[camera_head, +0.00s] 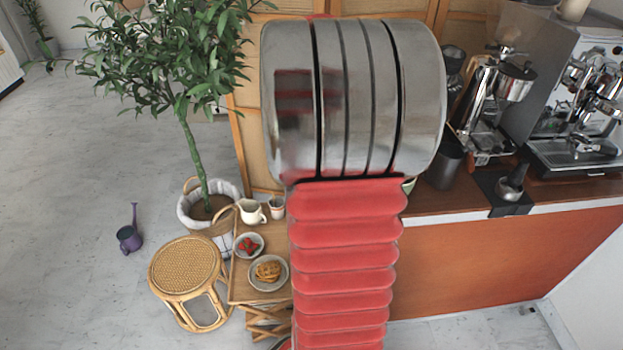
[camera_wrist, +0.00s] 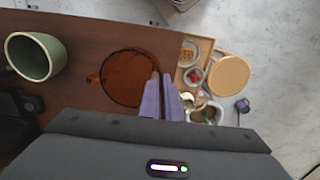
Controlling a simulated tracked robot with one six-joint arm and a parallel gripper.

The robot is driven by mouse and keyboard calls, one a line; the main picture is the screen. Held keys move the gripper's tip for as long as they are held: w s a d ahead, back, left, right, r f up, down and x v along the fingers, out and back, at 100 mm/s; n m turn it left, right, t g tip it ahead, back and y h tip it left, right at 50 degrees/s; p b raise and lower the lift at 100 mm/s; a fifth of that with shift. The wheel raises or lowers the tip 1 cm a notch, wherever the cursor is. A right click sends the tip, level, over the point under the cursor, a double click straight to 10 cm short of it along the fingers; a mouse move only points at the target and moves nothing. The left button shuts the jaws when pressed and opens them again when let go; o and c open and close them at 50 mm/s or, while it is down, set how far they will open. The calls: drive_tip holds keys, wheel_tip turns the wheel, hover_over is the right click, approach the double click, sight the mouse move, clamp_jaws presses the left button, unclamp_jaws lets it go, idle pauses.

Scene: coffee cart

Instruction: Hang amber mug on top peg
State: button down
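The amber mug (camera_wrist: 125,80) is left of centre in the wrist view, seen into its round opening, with its handle on the left. My gripper (camera_wrist: 161,82) has two purple fingers, close together, at the right side of the mug's rim. The rim seems to run in between the fingertips; I cannot tell whether they clamp it or whether the mug stands on the counter. In the head view my arm hides the gripper and the amber mug. No peg shows in either view.
A green mug (camera_wrist: 32,60) stands left of the amber mug on the brown counter (camera_wrist: 88,45). Coffee machines (camera_head: 575,100) fill the counter's right side in the head view. A small wooden table (camera_head: 245,290) with plates, a rattan stool (camera_head: 185,265) and a potted tree (camera_head: 205,205) stand left.

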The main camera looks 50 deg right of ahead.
drive_tip(key=shift+f, duration=2.3)
drive_tip(key=c, duration=2)
unclamp_jaws()
drive_tip(key=shift+f, duration=0.25)
wheel_tip(320, 180, up, 14)
drive_tip(key=shift+a, duration=0.2)
